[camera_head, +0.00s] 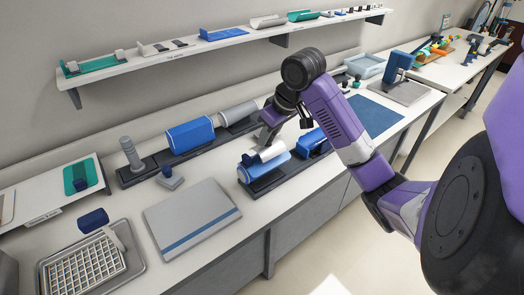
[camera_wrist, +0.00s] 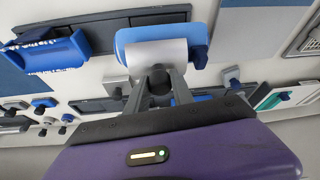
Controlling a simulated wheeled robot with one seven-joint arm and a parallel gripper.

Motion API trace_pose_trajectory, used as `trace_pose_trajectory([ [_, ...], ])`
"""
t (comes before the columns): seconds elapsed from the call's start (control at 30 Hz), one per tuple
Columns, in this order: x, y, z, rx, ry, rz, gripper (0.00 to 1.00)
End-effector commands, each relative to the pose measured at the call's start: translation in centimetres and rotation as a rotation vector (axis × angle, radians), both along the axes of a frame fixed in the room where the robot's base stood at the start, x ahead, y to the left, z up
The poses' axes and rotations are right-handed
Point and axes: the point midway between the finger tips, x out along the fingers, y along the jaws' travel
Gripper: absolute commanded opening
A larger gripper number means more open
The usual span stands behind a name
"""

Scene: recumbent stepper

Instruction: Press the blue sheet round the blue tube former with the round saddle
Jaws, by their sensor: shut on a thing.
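The light blue sheet (camera_head: 270,166) lies curved over the blue tube former (camera_head: 243,175), which sits on a dark base (camera_head: 268,184) near the bench's front edge. In the wrist view the sheet (camera_wrist: 132,36) spreads beneath the white round saddle (camera_wrist: 157,53), and a dark blue end of the former (camera_wrist: 201,58) shows at the right. My gripper (camera_head: 268,136) is above the former, shut on the saddle. The saddle (camera_head: 268,153) is at the top of the sheet; I cannot tell whether it presses on it. The far side of the sheet is hidden.
A grey board (camera_head: 192,216) lies to the left. A wire-grid tray (camera_head: 68,271) is at the front left. A wall shelf (camera_head: 220,40) runs behind.

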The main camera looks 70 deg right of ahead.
Motion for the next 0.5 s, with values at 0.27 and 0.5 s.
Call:
trace_pose_trajectory([
  [0.27, 0.01, -0.01, -0.32, 0.000, -0.001, 0.000, 0.00],
  [0.5, 0.00, -0.03, -0.75, -0.001, -0.001, 0.000, 0.00],
])
